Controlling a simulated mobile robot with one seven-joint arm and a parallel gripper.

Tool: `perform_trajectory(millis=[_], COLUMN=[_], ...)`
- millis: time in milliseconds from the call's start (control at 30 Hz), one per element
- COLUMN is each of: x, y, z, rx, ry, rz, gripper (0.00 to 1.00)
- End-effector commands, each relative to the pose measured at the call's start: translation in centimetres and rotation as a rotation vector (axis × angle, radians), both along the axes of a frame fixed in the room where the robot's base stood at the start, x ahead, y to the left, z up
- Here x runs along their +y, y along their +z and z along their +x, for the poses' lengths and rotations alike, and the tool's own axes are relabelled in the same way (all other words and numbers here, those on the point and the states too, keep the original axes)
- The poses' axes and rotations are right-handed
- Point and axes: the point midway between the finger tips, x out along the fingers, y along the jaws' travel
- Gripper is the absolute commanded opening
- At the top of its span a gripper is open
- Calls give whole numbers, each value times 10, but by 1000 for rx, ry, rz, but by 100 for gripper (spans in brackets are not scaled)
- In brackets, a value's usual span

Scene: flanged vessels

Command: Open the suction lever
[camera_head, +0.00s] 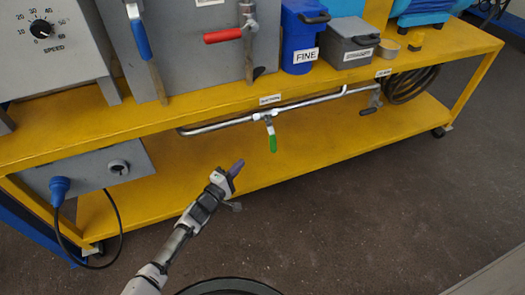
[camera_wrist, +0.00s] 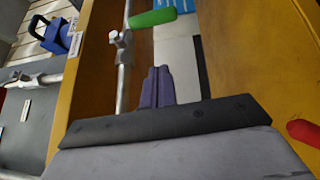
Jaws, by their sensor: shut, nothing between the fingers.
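The lever with a green handle (camera_head: 273,143) hangs down from a valve on the metal pipe (camera_head: 225,124) under the yellow bench. A small white label (camera_head: 270,99), too small to read surely, is on the bench edge just above it. In the wrist view the green handle (camera_wrist: 152,18) sticks out sideways from the valve (camera_wrist: 121,38), beyond my fingertips. My gripper (camera_head: 237,167) is below and left of the handle, apart from it. Its purple fingers (camera_wrist: 156,86) are together with nothing between them.
A second valve (camera_head: 372,103) with a dark handle is at the pipe's right end. A blue FINE bin (camera_head: 303,38) and a grey bin (camera_head: 346,45) stand on the bench top (camera_head: 200,104). The lower yellow shelf (camera_head: 330,140) is mostly bare. A red lever handle (camera_head: 223,35) is above.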

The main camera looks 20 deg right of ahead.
Motion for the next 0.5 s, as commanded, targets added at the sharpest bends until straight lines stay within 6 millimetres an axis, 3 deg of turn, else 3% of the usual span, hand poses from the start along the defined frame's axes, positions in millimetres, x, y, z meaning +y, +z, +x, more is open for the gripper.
perform_trajectory(millis=[100,400,500], x=[-22,-62,-79], y=[0,4,7], z=[13,42,37], rx=[-2,0,1], ry=[-4,-2,-2], rz=[0,0,-2], gripper=[0,0,0])
